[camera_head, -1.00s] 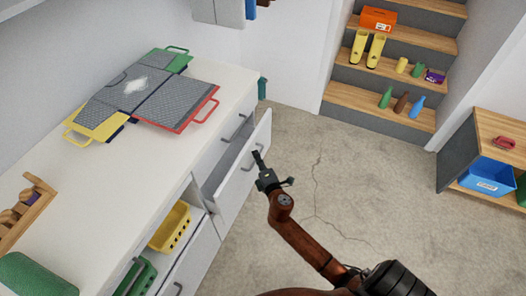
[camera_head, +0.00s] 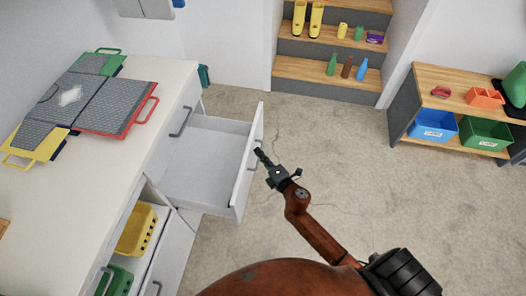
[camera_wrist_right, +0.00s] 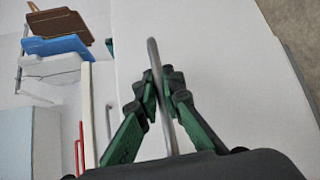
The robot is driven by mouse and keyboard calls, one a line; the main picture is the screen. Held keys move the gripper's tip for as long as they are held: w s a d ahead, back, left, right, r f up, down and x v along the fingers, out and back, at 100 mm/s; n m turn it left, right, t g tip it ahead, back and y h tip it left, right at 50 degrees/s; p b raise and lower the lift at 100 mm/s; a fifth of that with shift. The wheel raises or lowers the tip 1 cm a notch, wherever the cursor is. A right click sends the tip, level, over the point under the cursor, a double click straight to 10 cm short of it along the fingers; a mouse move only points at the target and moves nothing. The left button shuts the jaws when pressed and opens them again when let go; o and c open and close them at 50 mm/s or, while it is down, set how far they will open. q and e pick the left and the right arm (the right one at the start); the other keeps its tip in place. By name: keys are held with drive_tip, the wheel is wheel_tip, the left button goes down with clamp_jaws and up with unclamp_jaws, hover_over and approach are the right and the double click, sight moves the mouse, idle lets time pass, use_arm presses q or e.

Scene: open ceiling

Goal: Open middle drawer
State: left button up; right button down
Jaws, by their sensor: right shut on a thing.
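The white drawer (camera_head: 203,168) below a shut upper drawer is pulled far out from the counter, and its inside looks empty. Its grey bar handle (camera_head: 253,159) is on the outer side of the drawer front. My right gripper (camera_head: 260,155) is at this handle. In the right wrist view the green-black fingers (camera_wrist_right: 163,82) are shut on the handle (camera_wrist_right: 153,55), with the white drawer front behind it. My left gripper is not in view.
The counter (camera_head: 135,160) holds hinged grey panels with coloured handles. Beside the drawer, an open bay holds a yellow basket (camera_head: 136,232) and a green basket. Open concrete floor (camera_head: 330,160) lies to the right, before steps and a low shelf with bins.

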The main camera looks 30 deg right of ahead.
drive_tip(key=shift+s+d+f, duration=0.1)
drive_tip(key=shift+s+d, duration=0.1)
drive_tip(key=shift+s, duration=0.05)
drive_tip(key=c, duration=2.3)
unclamp_jaws()
drive_tip(key=shift+c, duration=0.2)
drive_tip(key=shift+s, duration=0.1)
drive_tip(key=s+r, duration=0.1)
drive_tip(key=s, duration=1)
drive_tip(key=shift+s+d+r, duration=0.35)
drive_tip(key=shift+d+r, duration=0.05)
drive_tip(key=shift+d, duration=0.05)
